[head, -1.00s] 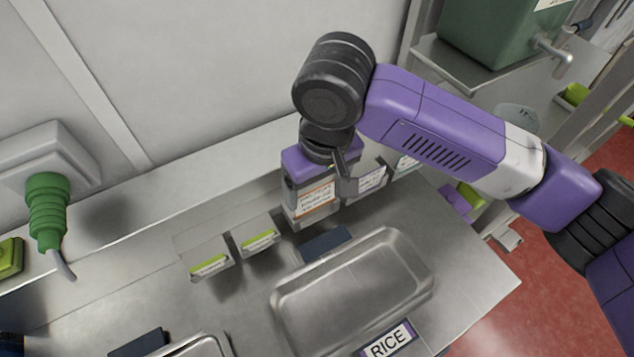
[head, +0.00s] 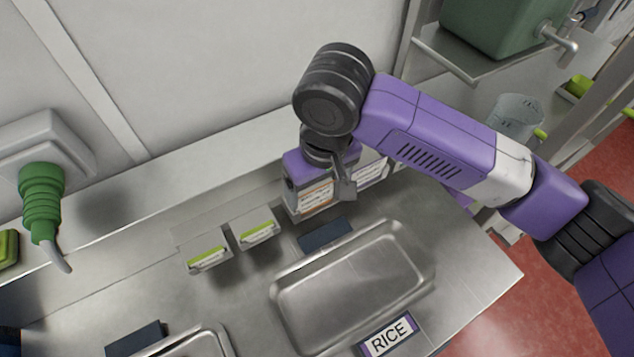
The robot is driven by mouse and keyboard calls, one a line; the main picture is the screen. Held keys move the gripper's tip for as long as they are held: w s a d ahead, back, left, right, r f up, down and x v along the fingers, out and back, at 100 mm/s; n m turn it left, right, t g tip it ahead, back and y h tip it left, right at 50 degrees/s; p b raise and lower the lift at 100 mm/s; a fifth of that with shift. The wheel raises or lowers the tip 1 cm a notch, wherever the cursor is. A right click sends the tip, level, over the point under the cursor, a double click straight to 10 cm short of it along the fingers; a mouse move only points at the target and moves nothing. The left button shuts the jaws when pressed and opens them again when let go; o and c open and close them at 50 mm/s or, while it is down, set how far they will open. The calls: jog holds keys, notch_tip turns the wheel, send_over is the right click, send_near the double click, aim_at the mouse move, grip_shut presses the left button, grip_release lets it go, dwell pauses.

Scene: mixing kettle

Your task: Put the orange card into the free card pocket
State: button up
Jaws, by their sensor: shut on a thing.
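My gripper (head: 318,192) points down over the back of the steel counter, shut on the orange card (head: 314,202). The card is white with an orange band and small print, and stands roughly upright. It is at the row of card pockets, right of two holders with lime-green strips, the left one (head: 207,258) and the right one (head: 255,231). A card with a purple band (head: 372,174) stands just right of my gripper, partly hidden by it. The pocket at the orange card is hidden, so I cannot tell whether the card's lower edge is inside it.
An empty steel tray (head: 350,285) lies in front of the row, with a RICE label (head: 389,338) at its front. A dark blue block (head: 325,235) lies between card and tray. A green plug (head: 42,205) is on the left wall. A clear jug (head: 515,115) stands at right.

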jog(key=shift+f, duration=0.25)
dwell(0.4)
jog(key=o, duration=1.3)
jog(key=shift+c, duration=1.2)
jog(key=shift+r, duration=0.1)
notch_tip(320, 180, up, 7)
jog(key=p, duration=0.6)
jog(key=shift+s+d, duration=0.25)
jog(key=shift+s, duration=0.2)
